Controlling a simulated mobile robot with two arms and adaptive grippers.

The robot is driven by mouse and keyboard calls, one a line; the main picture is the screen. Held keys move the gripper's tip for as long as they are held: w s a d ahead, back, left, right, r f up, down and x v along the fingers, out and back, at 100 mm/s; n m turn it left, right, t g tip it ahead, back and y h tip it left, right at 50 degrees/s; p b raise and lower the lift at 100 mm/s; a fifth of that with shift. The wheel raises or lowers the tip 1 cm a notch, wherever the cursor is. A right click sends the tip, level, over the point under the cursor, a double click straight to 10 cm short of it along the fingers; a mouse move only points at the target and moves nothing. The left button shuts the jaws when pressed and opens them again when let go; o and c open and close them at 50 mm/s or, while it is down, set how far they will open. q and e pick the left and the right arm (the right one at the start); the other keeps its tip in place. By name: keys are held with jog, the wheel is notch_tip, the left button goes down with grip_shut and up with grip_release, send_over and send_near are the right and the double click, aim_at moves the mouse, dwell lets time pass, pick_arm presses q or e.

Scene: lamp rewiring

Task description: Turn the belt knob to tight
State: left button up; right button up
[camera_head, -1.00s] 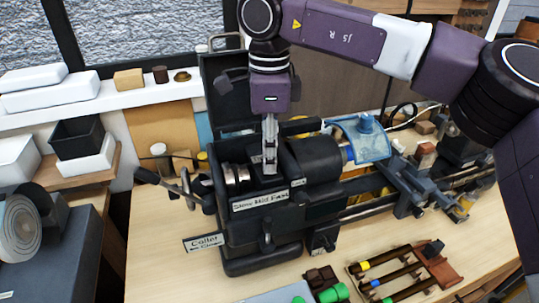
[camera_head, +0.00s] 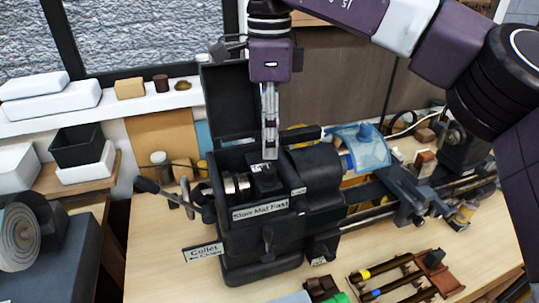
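The black lathe headstock (camera_head: 262,240) stands on the wooden bench with its lid (camera_head: 224,108) raised. In its open top, beside shiny metal pulley steps (camera_head: 235,184), sits a small black knob (camera_head: 266,184). A white label (camera_head: 262,168) shows behind it, too small to read fully; I cannot tell the knob's exact setting. My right gripper (camera_head: 270,155) points straight down just above and behind the knob, with its fingertips seeming clear of it. Its fingers look close together, seen narrow, and nothing shows between them. My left gripper is not in view.
A "Slow Mid Fast" plate (camera_head: 260,209) and a "Collet" plate (camera_head: 203,252) mark the headstock front. A lever (camera_head: 150,187) sticks out left. A blue clear guard (camera_head: 362,150) stands right. A tool rack (camera_head: 405,277) lies in front. Bare bench (camera_head: 155,270) shows at left.

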aim_at(269, 168)
notch_tip(269, 168, up, 5)
jog(key=shift+r, duration=0.2)
jog(key=shift+r, duration=0.1)
